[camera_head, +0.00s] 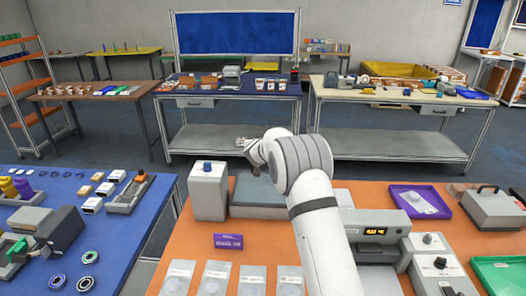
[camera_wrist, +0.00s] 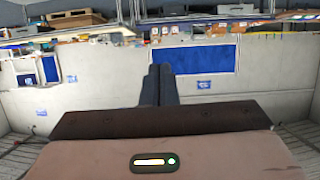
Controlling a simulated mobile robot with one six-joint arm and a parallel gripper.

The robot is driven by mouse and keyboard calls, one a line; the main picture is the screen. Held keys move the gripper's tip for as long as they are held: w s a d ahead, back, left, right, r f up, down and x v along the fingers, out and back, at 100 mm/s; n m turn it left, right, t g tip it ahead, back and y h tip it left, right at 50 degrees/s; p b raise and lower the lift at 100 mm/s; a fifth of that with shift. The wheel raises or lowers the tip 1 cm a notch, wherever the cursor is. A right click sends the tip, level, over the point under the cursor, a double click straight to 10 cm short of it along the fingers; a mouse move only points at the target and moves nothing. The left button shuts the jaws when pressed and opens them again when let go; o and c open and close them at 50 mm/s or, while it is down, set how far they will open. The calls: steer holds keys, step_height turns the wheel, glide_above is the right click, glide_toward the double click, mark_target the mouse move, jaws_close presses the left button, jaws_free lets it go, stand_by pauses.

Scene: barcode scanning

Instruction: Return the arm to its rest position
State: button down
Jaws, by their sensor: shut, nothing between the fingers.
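My gripper (camera_head: 246,143) is at the end of my white arm, which reaches up over the orange table (camera_head: 183,262) in the head view. It is held in the air, clear of the table top. In the wrist view the two dark fingers of my gripper (camera_wrist: 160,72) are together, with nothing between them. The wrist view looks out at the room, which appears upside down, with a wall and a blue board (camera_wrist: 207,68). My arm hides part of the orange table and the things behind it.
On the orange table are a grey box with a knob (camera_head: 208,190), a purple box (camera_head: 228,241), a purple tray (camera_head: 419,201), a device with a lit display (camera_head: 375,231) and a green tray (camera_head: 497,272). A blue table (camera_head: 128,238) stands at left. More tables stand behind, across open floor.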

steer(key=s+d+r+n+g+y+b, duration=0.15)
steer(key=s+r, duration=0.35)
steer(key=s, duration=0.6)
steer(key=s+r+n+g+y+b, duration=0.1)
steer(key=s+r+g+y+b, duration=0.15)
steer(key=s+r, duration=0.65)
steer(key=s+d+f+g, duration=0.2)
steer(key=s+d+f, duration=0.1)
steer(key=s, duration=1)
steer(key=s+d+f+g+h+b, duration=0.1)
steer(key=s+f, duration=0.4)
steer(key=s, duration=0.8)
steer(key=s+d+f+m+g+h+b, duration=0.1)
steer(key=s+d+f+g, duration=0.2)
steer(key=s, duration=1)
steer(key=shift+s+d+f, duration=0.35)
steer(key=shift+d+f, duration=0.45)
steer(key=shift+d, duration=0.25)
